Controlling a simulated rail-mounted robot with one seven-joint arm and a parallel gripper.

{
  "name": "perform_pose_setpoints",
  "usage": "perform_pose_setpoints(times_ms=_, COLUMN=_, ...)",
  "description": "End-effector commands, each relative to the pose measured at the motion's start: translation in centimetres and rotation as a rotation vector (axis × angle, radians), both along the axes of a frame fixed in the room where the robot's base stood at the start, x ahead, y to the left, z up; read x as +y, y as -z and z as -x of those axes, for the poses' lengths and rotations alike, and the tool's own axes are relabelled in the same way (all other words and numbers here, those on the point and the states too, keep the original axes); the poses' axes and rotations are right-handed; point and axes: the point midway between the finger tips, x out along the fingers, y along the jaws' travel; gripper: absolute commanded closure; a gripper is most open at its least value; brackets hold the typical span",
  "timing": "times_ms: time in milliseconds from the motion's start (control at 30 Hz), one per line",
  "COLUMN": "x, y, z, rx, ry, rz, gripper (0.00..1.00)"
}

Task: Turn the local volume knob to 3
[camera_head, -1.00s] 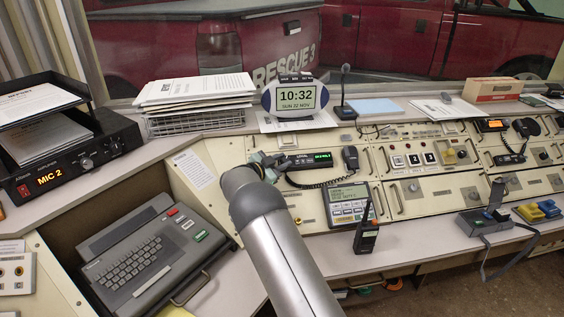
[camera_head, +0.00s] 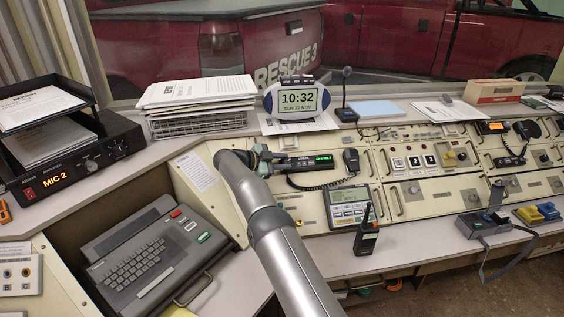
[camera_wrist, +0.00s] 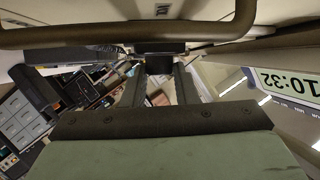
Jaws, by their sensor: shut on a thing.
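The local radio unit (camera_head: 305,165), with a green-lit display and a "LOCAL" label, is set in the upper row of the cream console. My gripper (camera_head: 268,158) is at the unit's left end and hides the volume knob in the head view. In the wrist view my gripper (camera_wrist: 158,78) has its two fingers reaching up to a dark, blocky part (camera_wrist: 158,63), which seems to be the knob, and is shut on it. The knob's pointer and scale cannot be read.
A curved metal handle (camera_wrist: 130,37) crosses close by in the wrist view. The clock (camera_head: 297,100) stands behind the gripper. A hand microphone (camera_head: 351,160) with a coiled cord hangs right of the unit. A keypad panel (camera_head: 349,207) and handheld radio (camera_head: 367,236) are in front.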

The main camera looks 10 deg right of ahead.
Motion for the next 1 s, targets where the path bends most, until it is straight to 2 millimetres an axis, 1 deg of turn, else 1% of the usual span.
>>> perform_pose_setpoints(times_ms=400, x=0.0, y=0.1, z=0.0, rx=0.003, ry=0.004, rz=-0.001, gripper=0.97)
perform_pose_setpoints(times_ms=433, x=0.0, y=0.1, z=0.0, rx=0.003, ry=0.004, rz=-0.001, gripper=0.68)
perform_pose_setpoints(times_ms=500, x=0.0, y=0.1, z=0.0, rx=0.003, ry=0.004, rz=-0.002, gripper=0.52)
perform_pose_setpoints(times_ms=733, x=0.0, y=0.1, z=0.0, rx=0.001, ry=0.002, rz=-0.001, gripper=0.52)
perform_pose_setpoints(times_ms=833, x=0.3, y=0.0, z=0.1, rx=0.000, ry=0.002, rz=-0.001, gripper=0.52)
perform_pose_setpoints(times_ms=933, x=1.2, y=-0.3, z=0.4, rx=0.000, ry=0.001, rz=-0.002, gripper=0.52)
perform_pose_setpoints(times_ms=1000, x=2.3, y=-0.7, z=0.7, rx=0.000, ry=0.000, rz=-0.002, gripper=0.52)
